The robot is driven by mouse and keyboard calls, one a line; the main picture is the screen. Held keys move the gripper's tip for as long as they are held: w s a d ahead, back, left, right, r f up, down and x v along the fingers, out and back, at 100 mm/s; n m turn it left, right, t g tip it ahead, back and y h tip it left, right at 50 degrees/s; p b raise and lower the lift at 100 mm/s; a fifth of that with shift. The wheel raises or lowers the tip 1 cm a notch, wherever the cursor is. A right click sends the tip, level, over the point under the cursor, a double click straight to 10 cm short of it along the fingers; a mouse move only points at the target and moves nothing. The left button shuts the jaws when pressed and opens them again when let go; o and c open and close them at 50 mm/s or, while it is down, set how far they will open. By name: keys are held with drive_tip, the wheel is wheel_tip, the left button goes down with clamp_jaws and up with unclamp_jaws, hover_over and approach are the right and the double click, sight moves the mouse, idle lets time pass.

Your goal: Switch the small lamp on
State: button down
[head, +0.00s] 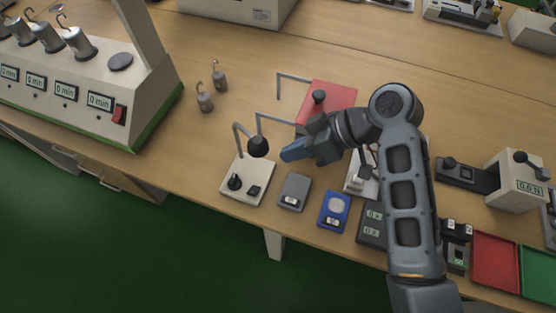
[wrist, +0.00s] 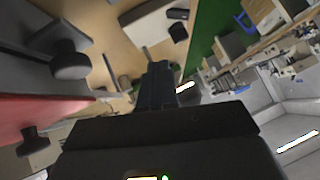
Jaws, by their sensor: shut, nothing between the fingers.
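The small lamp (head: 238,194) has a cream base, a thin bent arm and a dark round shade (head: 258,147). A dark knob (head: 234,182) and a dark rocker switch (head: 254,190) sit on its base. No glow shows from the shade. My gripper (head: 284,154) is shut and empty, just right of the shade and above the table; I cannot tell whether it touches the shade. In the wrist view my closed fingers (wrist: 158,75) point toward the lamp base (wrist: 150,18), whose dark controls show at its right side.
A grey box (head: 294,190) and a blue box (head: 334,210) stand right of the lamp. A red-based stand (head: 335,95) is behind my gripper. Two small hooked weights (head: 205,101) stand behind the lamp. A large cream tester (head: 140,105) is at left. The table's front edge is close.

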drive_tip(key=shift+w+v, duration=0.2)
drive_tip(key=shift+v, duration=0.85)
drive_tip(key=shift+w+v, duration=0.2)
drive_tip(key=shift+v, duration=0.85)
drive_tip(key=shift+d+f, duration=0.1)
drive_tip(key=shift+f, duration=0.05)
